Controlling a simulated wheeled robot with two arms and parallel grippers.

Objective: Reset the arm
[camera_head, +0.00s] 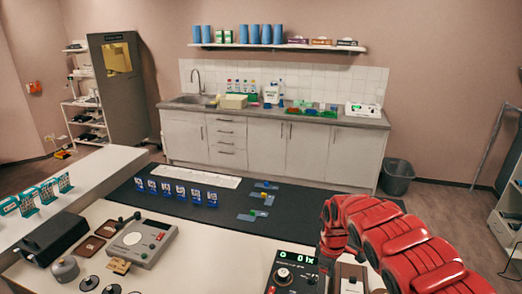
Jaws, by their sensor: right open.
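My right arm, red and segmented, comes in from the lower right. Its gripper (328,258) points down over the near white table, just beside a black box with a green digital display (291,275). The gripper is open; I see nothing held in it, though its fingertips are partly hidden by the arm and the box. My left gripper is not in view.
A dark mat (150,212) holds several blue-and-white holders (180,192) and small slides (255,199). A grey instrument (142,243) and a black box (52,238) stand at the left. Beyond are a sink counter (270,115) and a bin (397,177).

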